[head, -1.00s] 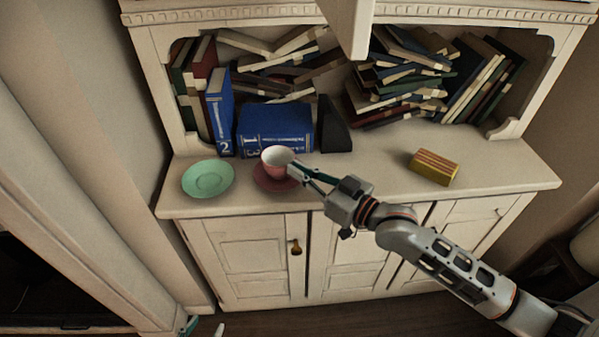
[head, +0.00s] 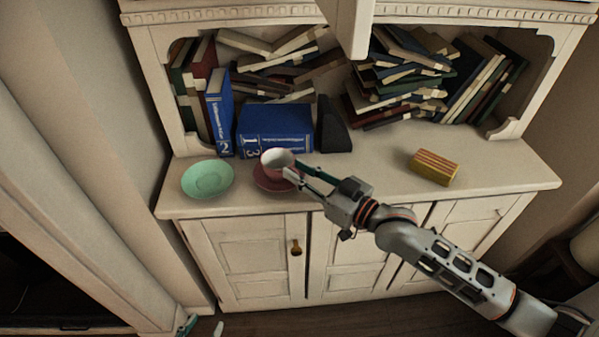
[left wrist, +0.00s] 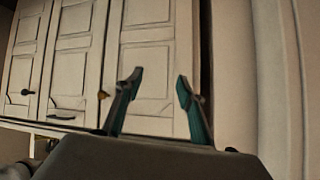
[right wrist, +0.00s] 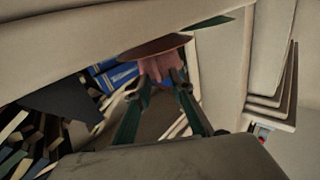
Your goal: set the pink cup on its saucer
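The pink cup (head: 275,169), white inside, stands upright on its dark pink saucer (head: 264,184) on the cabinet top, and appears to rest on it. My right gripper (head: 293,168) is at the cup's right side with its fingers spread. In the right wrist view, which is turned over, the cup (right wrist: 155,66) is just beyond and between the open fingertips (right wrist: 157,83), against the saucer (right wrist: 150,47). My left gripper (head: 205,326) is low at the bottom edge, open and empty, far from the cup. It faces the cabinet doors in the left wrist view (left wrist: 158,82).
A green saucer (head: 208,179) lies left of the pink one. Blue books (head: 275,128) and a dark bookend (head: 332,128) stand close behind the cup. A yellow striped block (head: 434,167) lies to the right. The top between cup and block is clear.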

